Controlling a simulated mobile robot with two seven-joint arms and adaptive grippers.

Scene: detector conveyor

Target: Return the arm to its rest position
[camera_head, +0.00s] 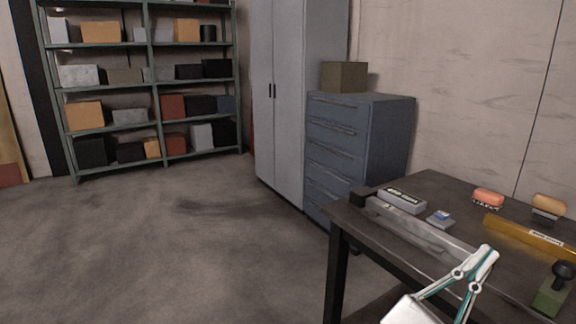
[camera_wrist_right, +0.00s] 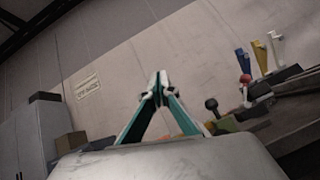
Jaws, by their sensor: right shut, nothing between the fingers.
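My right gripper (camera_head: 474,264) is at the lower right of the head view, white with teal linkages, in front of the dark table (camera_head: 342,222). Its fingers are shut with nothing between them. The right wrist view shows the same gripper (camera_wrist_right: 158,82) with its tips together, pointing toward the wall, clear of the things on the table. My left gripper shows in neither view.
The table bears a grey labelled box (camera_head: 402,200), a long grey bar (camera_head: 420,230), an orange-red block (camera_head: 488,197), a yellow bar (camera_head: 530,238) and a green block with a black knob (camera_head: 552,294). A blue drawer cabinet (camera_head: 335,140) stands behind. The floor at left is clear.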

